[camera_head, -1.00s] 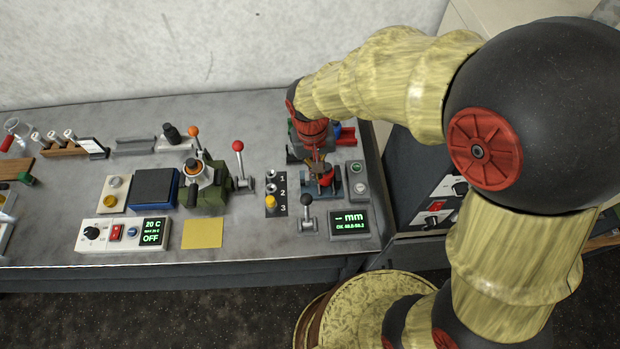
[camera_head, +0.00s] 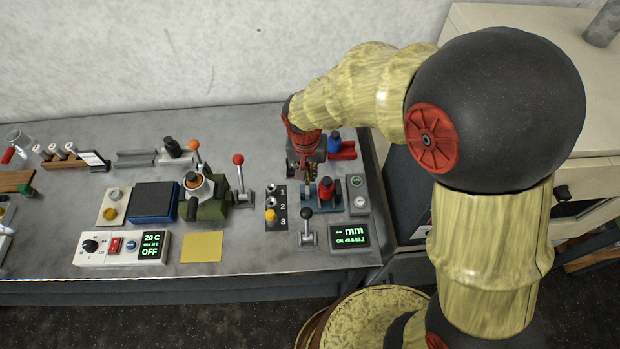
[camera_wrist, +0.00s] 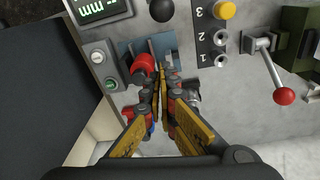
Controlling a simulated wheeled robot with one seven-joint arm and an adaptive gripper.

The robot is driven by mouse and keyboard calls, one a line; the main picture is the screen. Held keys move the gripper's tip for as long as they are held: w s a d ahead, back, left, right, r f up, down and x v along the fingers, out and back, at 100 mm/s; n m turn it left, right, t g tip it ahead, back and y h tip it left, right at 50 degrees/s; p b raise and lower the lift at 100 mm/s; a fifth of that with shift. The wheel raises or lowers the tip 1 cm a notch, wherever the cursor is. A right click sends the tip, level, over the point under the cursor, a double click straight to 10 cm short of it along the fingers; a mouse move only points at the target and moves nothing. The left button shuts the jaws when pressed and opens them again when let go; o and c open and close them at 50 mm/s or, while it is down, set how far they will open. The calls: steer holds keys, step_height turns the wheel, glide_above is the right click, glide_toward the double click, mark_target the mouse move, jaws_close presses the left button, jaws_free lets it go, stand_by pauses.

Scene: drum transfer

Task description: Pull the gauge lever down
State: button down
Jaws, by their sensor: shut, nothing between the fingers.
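The gauge lever (camera_head: 307,229) has a black ball knob and stands upright on a small grey base, left of the gauge display (camera_head: 350,236), which reads "-- mm". In the wrist view its black knob (camera_wrist: 161,10) is at the top, beyond the fingers. My gripper (camera_head: 303,174) is behind the lever and apart from it, beside the blue gauge stand (camera_head: 309,204). In the wrist view my gripper (camera_wrist: 164,82) is shut and empty, with the red cylinder (camera_wrist: 143,65) just left of the fingers.
A panel with plugs numbered 1 to 3 (camera_head: 283,222) is left of the gauge. A grey box with a green button (camera_head: 357,193) is at its right. A red-knobbed lever (camera_head: 239,172) stands further left. The bench before the yellow note (camera_head: 201,247) is clear.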

mark_target(307, 223)
steer(key=s+f, duration=0.3)
steer(key=f, duration=0.4)
steer(key=shift+b, duration=0.35)
steer(key=shift+s+a+r+b, duration=0.1)
steer(key=shift+s+b, duration=0.1)
steer(key=shift+b, duration=0.45)
steer(key=shift+s+r+t+b, duration=0.15)
steer(key=shift+t+b, duration=0.15)
steer(key=shift+b, duration=0.1)
